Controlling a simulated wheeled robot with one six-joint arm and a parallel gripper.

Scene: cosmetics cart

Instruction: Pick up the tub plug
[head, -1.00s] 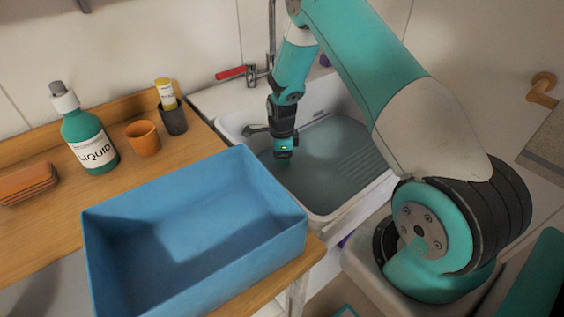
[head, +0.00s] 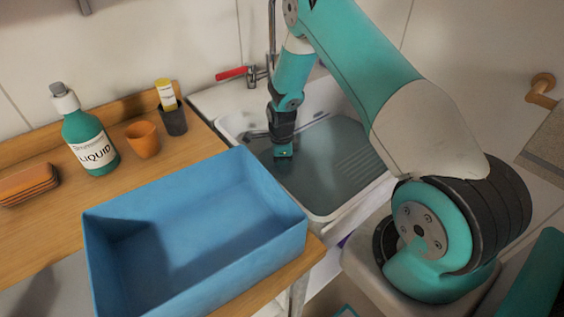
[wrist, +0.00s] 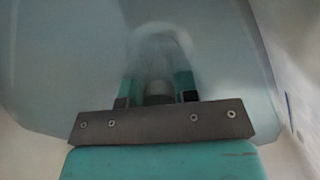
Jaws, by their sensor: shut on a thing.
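The sink (head: 331,213) is white with a grey-blue basin, behind and right of the blue bin. My gripper (head: 284,158) points down into the left part of the basin. In the wrist view its two teal fingers (wrist: 157,86) are shut on a small grey rounded thing, which I take to be the tub plug (wrist: 158,98). Only part of it shows, above the dark gripper plate, and a pale blurred shape lies beyond it. The plug cannot be made out in the head view.
A blue open bin (head: 262,240) stands empty on the wooden counter (head: 40,235), close left of the sink. A red-handled tap (head: 240,72) is at the sink's back.

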